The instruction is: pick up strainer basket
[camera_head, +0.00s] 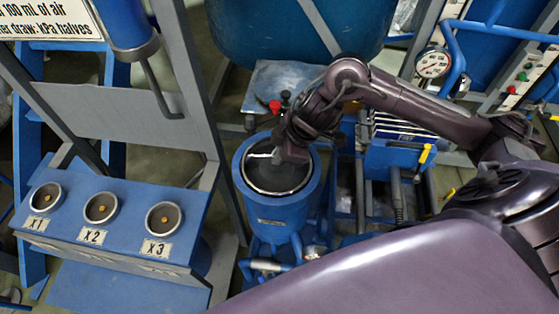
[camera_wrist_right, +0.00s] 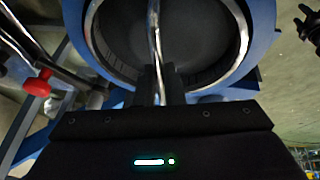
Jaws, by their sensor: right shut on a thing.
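The strainer basket (camera_head: 277,183) is round and dark inside with a shiny metal rim. It sits in the open top of a blue cylindrical vessel (camera_head: 275,215) in the middle of the head view. My right gripper (camera_head: 280,158) reaches down over the basket's far side. In the right wrist view, the gripper's two dark fingers (camera_wrist_right: 160,87) are shut on the basket's thin metal handle (camera_wrist_right: 154,35), which runs across the opening. The basket's interior (camera_wrist_right: 200,40) shows beyond them. The basket's underside is hidden in the vessel. My left gripper is not in view.
A blue panel with three round wells labelled X1 (camera_head: 45,197), X2 (camera_head: 101,207) and X3 (camera_head: 163,218) stands at left, beside a grey upright frame (camera_head: 195,110). A red knob (camera_head: 275,106) is close behind the vessel. A pressure gauge (camera_head: 432,63) and blue pipes are at upper right.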

